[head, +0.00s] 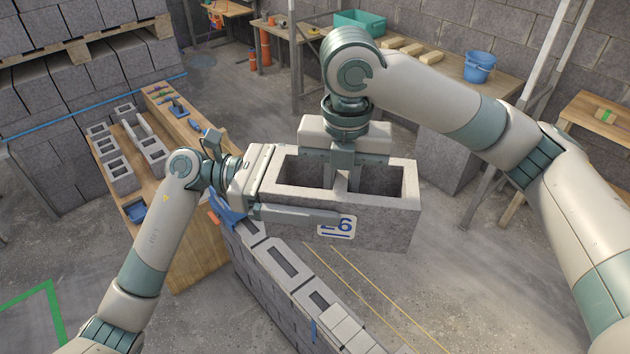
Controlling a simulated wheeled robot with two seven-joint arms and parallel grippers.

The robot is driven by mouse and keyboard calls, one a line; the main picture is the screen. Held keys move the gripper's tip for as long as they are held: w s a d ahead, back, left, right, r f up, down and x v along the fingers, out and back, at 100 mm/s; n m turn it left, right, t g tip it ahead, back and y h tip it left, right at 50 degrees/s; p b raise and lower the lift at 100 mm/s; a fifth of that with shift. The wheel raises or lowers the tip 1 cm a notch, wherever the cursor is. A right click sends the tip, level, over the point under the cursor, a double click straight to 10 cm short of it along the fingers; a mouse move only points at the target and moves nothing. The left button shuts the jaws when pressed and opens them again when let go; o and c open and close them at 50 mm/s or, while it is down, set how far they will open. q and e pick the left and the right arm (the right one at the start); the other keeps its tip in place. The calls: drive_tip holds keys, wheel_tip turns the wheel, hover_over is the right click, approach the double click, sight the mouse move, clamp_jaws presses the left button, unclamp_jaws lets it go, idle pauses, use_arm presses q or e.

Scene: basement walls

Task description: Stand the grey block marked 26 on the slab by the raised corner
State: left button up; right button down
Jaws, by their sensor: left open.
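The grey block (390,228), with two open cells, is in the middle of the head view, upright and apparently held off the floor. Its white label (338,230) shows a 6; the digit before it is mostly covered by a finger of my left gripper. My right gripper (343,180) comes down from above, its fingers at the block's middle web, and appears shut on it. My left gripper (312,198) is open at the block's left end, one finger along the front face; its other finger is hidden. I cannot pick out a raised corner for certain.
A low block wall (283,262) runs below the block toward the bottom right. Yellow lines (365,290) mark the floor beside it. A wooden bench (180,245) with blocks and tools stands left. A blue bucket (480,67) is on the back table.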

drive_tip(key=shift+r, duration=0.1)
use_arm(q)
drive_tip(key=c, duration=1.9)
drive_tip(key=shift+o, duration=0.2)
drive_tip(key=shift+r, duration=0.15)
use_arm(e)
drive_tip(key=c, duration=1.6)
unclamp_jaws()
drive_tip(key=shift+o, duration=0.2)
drive_tip(key=shift+w+r, duration=0.1)
drive_tip(key=shift+r, duration=5.85)
